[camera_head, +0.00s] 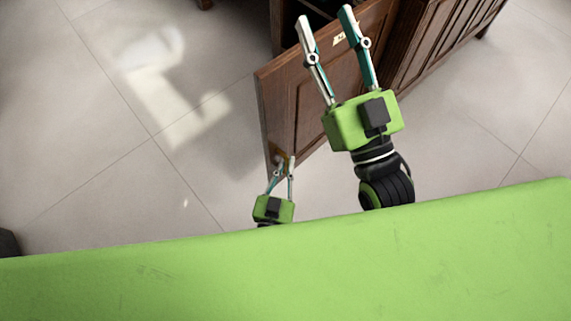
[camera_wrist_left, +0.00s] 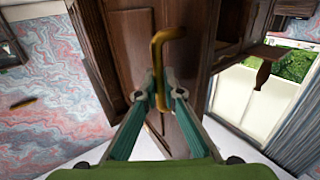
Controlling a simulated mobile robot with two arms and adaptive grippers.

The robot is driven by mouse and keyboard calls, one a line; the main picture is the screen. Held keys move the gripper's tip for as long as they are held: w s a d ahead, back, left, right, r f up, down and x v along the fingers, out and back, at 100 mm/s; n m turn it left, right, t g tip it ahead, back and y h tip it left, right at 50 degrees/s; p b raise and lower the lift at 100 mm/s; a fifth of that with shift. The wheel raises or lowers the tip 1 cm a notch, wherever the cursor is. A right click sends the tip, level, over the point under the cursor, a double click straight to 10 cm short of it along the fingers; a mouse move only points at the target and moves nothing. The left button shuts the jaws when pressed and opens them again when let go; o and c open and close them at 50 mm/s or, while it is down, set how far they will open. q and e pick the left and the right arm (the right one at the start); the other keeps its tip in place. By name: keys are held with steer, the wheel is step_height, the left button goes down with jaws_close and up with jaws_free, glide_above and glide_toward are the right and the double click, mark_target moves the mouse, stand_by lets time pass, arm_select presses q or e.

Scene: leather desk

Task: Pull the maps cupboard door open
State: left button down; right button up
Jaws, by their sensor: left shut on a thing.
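The maps cupboard door (camera_head: 284,100) is a dark brown wooden panel standing swung out from the cupboard (camera_head: 425,45), with a dark opening behind it. A small pale label (camera_head: 339,39) sits near its top. My left gripper (camera_head: 283,160) is at the door's lower left edge, shut on the brass handle (camera_head: 279,156). In the left wrist view the handle (camera_wrist_left: 157,50) is a bent golden bar between the fingertips, with the door (camera_wrist_left: 128,45) behind it. My right gripper (camera_head: 325,14) is open and empty, above the door and cupboard, fingers pointing up the picture.
Pale tiled floor (camera_head: 90,110) is clear to the left of the door and to the right of the cupboard (camera_head: 520,90). A dark object (camera_head: 8,243) shows at the far left edge. The left wrist view also shows a bright window (camera_wrist_left: 255,95) and marbled walls (camera_wrist_left: 60,70).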

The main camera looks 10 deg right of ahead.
arm_select(q)
steer(key=shift+d, duration=0.1)
steer(key=c, duration=2.4)
jaws_free()
steer(key=shift+c, duration=0.2)
arm_select(e)
steer(key=shift+d, duration=0.1)
arm_select(q)
steer(key=shift+r, duration=0.1)
